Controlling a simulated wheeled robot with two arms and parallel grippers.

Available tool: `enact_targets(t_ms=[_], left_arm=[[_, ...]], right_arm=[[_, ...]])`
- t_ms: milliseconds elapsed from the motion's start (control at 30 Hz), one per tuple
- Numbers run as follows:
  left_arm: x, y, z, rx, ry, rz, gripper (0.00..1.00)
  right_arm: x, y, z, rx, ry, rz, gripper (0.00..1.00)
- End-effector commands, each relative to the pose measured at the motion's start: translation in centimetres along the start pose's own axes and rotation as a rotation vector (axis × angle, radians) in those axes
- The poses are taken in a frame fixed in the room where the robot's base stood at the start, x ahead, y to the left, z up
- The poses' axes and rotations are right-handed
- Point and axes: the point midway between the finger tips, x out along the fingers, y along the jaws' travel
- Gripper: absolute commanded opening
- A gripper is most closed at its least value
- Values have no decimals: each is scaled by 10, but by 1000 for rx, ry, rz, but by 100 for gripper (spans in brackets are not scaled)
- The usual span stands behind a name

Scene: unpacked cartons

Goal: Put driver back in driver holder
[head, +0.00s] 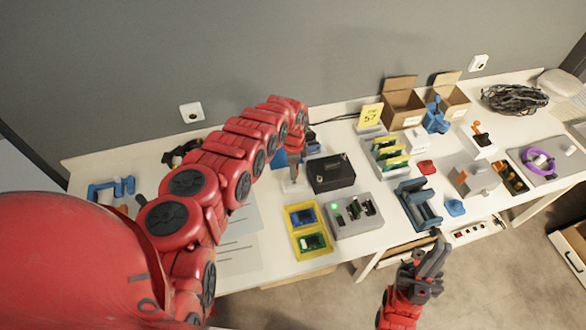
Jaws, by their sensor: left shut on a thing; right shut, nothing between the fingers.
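My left arm arches in from the left, and its gripper (294,172) points down over the middle of the table, behind the yellow tray. It is shut on a thin thing that looks like the driver; the arm and fingers hide most of it. A blue piece (280,158) shows just left of these fingers, partly hidden; I cannot tell whether it is the driver holder. My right gripper (434,262) is shut and empty, in front of the table's front edge, far from the left one.
A black box (331,173) stands close right of the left gripper. In front are a yellow tray (308,228) with circuit boards and a grey fixture (354,215). A blue rack (420,205), cartons (403,105) and a grey block (475,178) crowd the right side.

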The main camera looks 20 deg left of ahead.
Motion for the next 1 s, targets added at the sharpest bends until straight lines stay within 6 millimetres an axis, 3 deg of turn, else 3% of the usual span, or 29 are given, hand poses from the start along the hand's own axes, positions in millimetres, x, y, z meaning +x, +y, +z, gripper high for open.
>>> enact_targets(t_ms=[1000], left_arm=[[32, 0, 0, 0, 0, 0, 0]], right_arm=[[-29, -2, 5, 0, 0, 0, 0]])
